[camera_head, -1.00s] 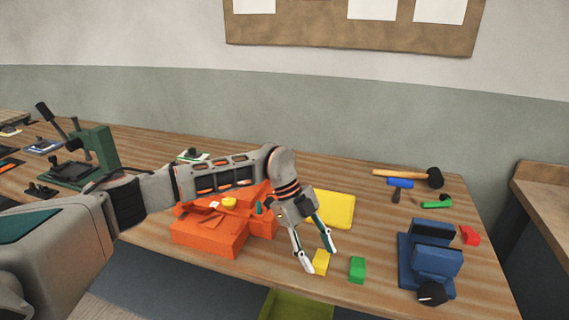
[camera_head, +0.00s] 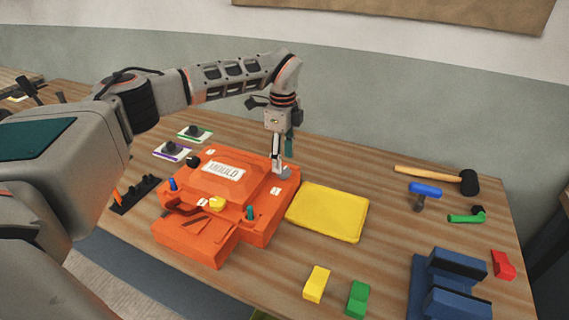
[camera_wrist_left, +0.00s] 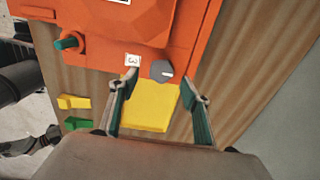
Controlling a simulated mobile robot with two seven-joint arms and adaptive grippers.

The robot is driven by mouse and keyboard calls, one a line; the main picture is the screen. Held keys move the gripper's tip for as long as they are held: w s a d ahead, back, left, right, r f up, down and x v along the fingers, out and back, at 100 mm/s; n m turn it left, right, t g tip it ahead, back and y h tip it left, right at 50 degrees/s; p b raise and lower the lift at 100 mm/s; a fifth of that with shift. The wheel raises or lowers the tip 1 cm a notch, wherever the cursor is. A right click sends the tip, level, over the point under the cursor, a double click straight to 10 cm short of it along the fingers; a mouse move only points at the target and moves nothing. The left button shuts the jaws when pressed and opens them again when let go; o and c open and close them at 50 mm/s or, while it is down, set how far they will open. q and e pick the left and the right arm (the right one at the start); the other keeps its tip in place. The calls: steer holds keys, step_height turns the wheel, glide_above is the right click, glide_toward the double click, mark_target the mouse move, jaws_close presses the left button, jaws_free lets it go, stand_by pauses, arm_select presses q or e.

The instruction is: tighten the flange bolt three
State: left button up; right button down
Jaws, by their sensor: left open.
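The orange mould (camera_head: 262,222) lies on the bench with a "MOULD" plate on top. In the left wrist view this bolt (camera_wrist_left: 162,71) has a pale slot mark, and the label (camera_wrist_left: 132,60) reads 3. My left gripper (camera_head: 279,163) points down just above that bolt. In the left wrist view its open fingers (camera_wrist_left: 160,92) stand either side, apart from the bolt. Dark parts at that view's left edge (camera_wrist_left: 30,145) may be my right gripper, unclear.
A yellow pad (camera_head: 328,212) lies right of the mould. Yellow (camera_head: 316,284) and green (camera_head: 357,299) blocks stand in front. A mallet (camera_head: 440,177), a blue-headed tool (camera_head: 425,189) and a blue vise-like fixture (camera_head: 450,285) are at the right. Blue, black, yellow and teal knobs rise from the mould.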

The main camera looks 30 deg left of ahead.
mark_target(284, 170)
arm_select(q)
steer(key=shift+w+f, duration=0.1)
steer(key=shift+f, duration=1.75)
steer(key=c, duration=1.1)
